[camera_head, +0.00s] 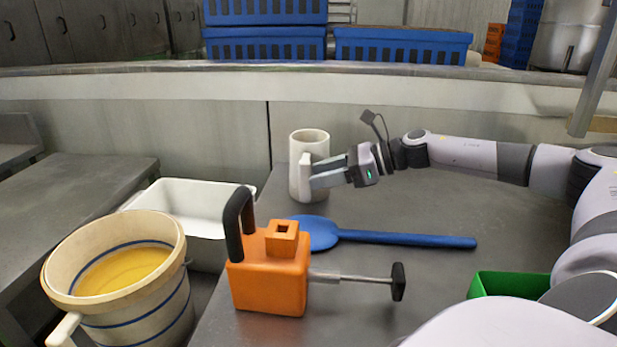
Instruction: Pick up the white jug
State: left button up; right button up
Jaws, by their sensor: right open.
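The white jug (310,147) stands upright at the back of the grey table, near the wall. Its handle side faces toward the right and front. My right gripper (312,173) reaches in from the right, with its fingers at the jug's handle. The fingers are open; I cannot tell whether they touch the handle, and they hide part of it. My left gripper does not show.
An orange pump-like tool (268,272) with a black handle stands at the table's front. A blue paddle (400,239) lies behind it. A green container (505,284) is at the right. A white bin (190,195) and a bucket of yellow liquid (150,315) stand left of the table.

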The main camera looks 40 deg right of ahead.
aim_at(297, 178)
jog(key=p+x, duration=0.2)
jog(key=x, duration=0.3)
jog(key=shift+w+d+r, duration=0.1)
jog(key=shift+w+r, duration=0.05)
jog(key=shift+w, duration=0.05)
jog(key=shift+w+a+f, duration=0.35)
jog(key=shift+w+f, duration=0.05)
jog(key=shift+w, duration=0.05)
grip_shut()
dwell(0.9)
jog(key=shift+d+r, duration=0.1)
jog(key=shift+r, duration=0.1)
